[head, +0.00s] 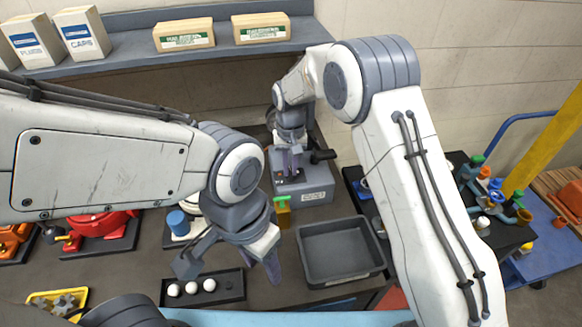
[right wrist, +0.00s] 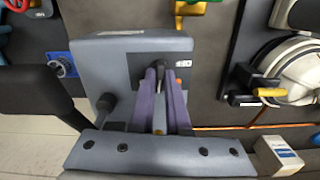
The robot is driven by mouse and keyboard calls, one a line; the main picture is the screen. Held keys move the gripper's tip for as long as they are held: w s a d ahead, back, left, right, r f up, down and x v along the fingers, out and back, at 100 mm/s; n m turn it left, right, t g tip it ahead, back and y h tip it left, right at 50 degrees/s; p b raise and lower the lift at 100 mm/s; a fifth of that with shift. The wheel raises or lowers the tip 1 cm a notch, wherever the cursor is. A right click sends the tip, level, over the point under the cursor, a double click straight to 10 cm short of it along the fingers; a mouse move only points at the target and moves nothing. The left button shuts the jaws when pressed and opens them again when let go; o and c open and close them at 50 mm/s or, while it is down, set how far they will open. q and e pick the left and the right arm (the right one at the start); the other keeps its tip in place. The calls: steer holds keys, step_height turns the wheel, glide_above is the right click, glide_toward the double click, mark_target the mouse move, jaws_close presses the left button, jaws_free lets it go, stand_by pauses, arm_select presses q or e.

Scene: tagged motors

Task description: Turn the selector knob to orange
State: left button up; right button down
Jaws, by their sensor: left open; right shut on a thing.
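A grey box (head: 318,186) with a small white label stands on the bench at centre. It also shows in the right wrist view (right wrist: 125,48). My right gripper (head: 289,172) reaches down onto this box. Its purple fingers (right wrist: 160,78) are close together at the box's face, shut on what seems to be the selector knob. The knob is mostly hidden by the fingers, and I cannot tell which colour it points to. My left gripper (head: 230,268) is open and empty, in front of the box to the left, above the bench.
A black handle (head: 322,156) sticks out of the box's side. An empty dark tray (head: 340,252) lies in front of the box. A black holder with white balls (head: 191,288) lies near my left gripper. Red and orange parts (head: 104,223) stand at left; a cart with coloured parts stands at right.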

steer(key=n, duration=0.5)
steer(key=shift+n, duration=0.3)
steer(key=shift+a+r+n, duration=0.1)
steer(key=shift+n, duration=2.1)
steer(key=c, duration=0.9)
jaws_free()
step_height(320, 180, up, 10)
steer(key=b, duration=0.2)
steer(key=shift+r, duration=0.2)
